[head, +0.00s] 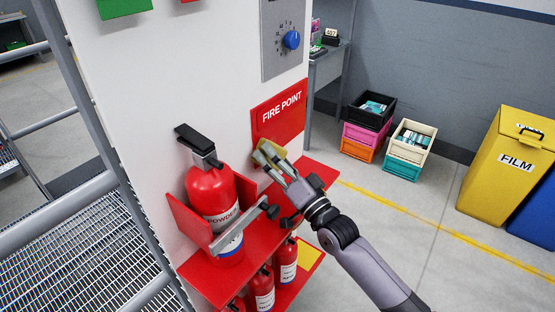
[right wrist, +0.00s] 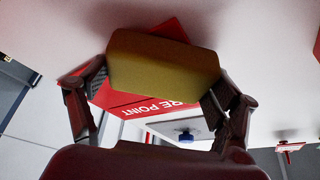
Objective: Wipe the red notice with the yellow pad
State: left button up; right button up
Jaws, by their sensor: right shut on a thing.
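The red notice (head: 278,114) reads "FIRE POINT" and is on the white panel (head: 210,90), upright, above the red shelf. My right gripper (head: 269,157) is shut on the yellow pad (head: 262,148), at the lower left corner of the notice. In the right wrist view the yellow pad (right wrist: 163,72) sits between both fingers and hides part of the red notice (right wrist: 130,99). I cannot tell whether the pad touches the notice or the panel. My left gripper is not in view.
A large red extinguisher (head: 211,190) stands left of my gripper on the red shelf (head: 262,225), with smaller extinguishers (head: 262,288) below. A blue knob (head: 291,40) is above the notice. Crates (head: 405,155) and a yellow bin (head: 500,170) stand on the floor to the right.

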aim_at(285, 151)
jog(key=shift+w, duration=0.1)
jog(key=shift+w+d+f+b, duration=0.15)
jog(key=shift+w+d+b, duration=0.7)
jog(key=shift+w+b, duration=0.35)
jog(key=shift+w+d+b, duration=0.25)
jog(key=shift+d+b, duration=0.1)
jog(key=shift+w+a, duration=0.1)
jog(key=shift+w, duration=0.05)
jog(key=shift+r, duration=0.25)
jog(key=shift+s+a+r+p, duration=0.1)
jog(key=shift+s+a+p, duration=0.5)
jog(key=shift+s+p, duration=0.3)
jog(key=shift+s+a+p, duration=0.45)
jog(key=shift+s+a, duration=0.2)
jog(key=shift+s, duration=0.1)
